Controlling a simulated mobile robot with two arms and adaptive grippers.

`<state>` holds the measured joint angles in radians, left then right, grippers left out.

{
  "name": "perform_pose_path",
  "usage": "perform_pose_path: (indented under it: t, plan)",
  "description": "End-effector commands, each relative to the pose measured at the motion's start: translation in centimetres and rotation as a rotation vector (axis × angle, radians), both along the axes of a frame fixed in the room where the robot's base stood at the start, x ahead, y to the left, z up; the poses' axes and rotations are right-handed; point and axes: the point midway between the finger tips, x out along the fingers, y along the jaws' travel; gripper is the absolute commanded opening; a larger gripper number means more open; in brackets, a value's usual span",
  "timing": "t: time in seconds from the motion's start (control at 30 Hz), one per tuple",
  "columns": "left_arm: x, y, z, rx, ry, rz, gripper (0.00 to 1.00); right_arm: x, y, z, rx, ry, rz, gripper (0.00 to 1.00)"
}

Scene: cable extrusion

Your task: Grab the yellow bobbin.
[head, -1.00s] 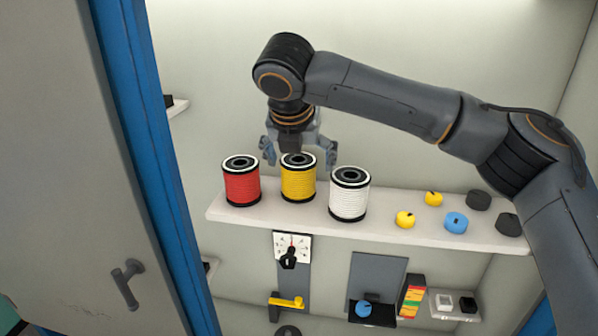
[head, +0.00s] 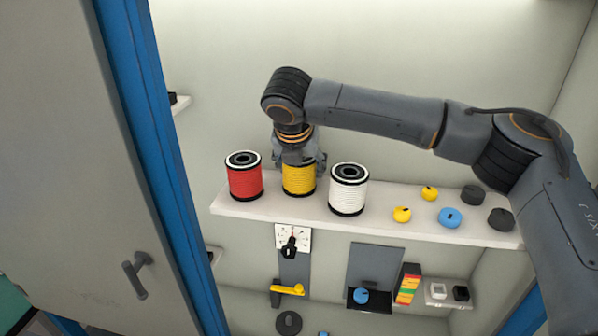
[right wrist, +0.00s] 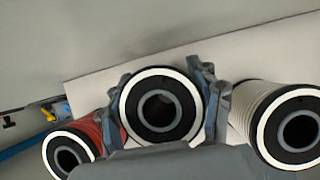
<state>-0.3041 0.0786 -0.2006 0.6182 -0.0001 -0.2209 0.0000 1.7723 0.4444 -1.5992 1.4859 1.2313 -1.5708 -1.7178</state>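The yellow bobbin (head: 299,180) stands upright on the shelf between the red bobbin (head: 245,181) and the white bobbin (head: 348,194). My right gripper (head: 300,163) points down over it, with one finger on each side of its upper part. The right wrist view shows the yellow bobbin's black and white top (right wrist: 160,106) between the spread fingers (right wrist: 163,112). The fingers are very close to its sides, and firm contact cannot be made out. The gripper hides part of its top in the head view. My left gripper is out of view.
The neighbouring red bobbin (right wrist: 70,155) and white bobbin (right wrist: 290,130) stand close to the fingers. Yellow, blue and dark knobs lie at right on the white shelf (head: 380,228). A dial (head: 292,240) and a yellow handle (head: 288,289) are below. A cabinet door stands at left.

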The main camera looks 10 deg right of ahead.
Motion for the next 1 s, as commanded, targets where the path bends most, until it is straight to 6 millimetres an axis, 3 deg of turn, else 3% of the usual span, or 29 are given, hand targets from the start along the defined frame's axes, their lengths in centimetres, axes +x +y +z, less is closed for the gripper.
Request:
perform_pose_path:
  t: [0.07,0.57,0.77,1.0]
  plan:
    - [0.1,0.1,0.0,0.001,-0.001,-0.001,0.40,0.0,0.0,0.0,0.000,0.000,0.000,0.28]
    - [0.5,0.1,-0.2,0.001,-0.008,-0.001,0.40,0.0,0.0,0.5,0.000,-0.001,-0.001,0.27]
    - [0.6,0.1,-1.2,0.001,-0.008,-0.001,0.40,0.1,0.1,2.9,0.002,-0.004,0.001,0.27]
    - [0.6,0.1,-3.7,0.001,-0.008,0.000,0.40,-2.4,3.3,7.3,0.001,-0.005,0.006,0.27]
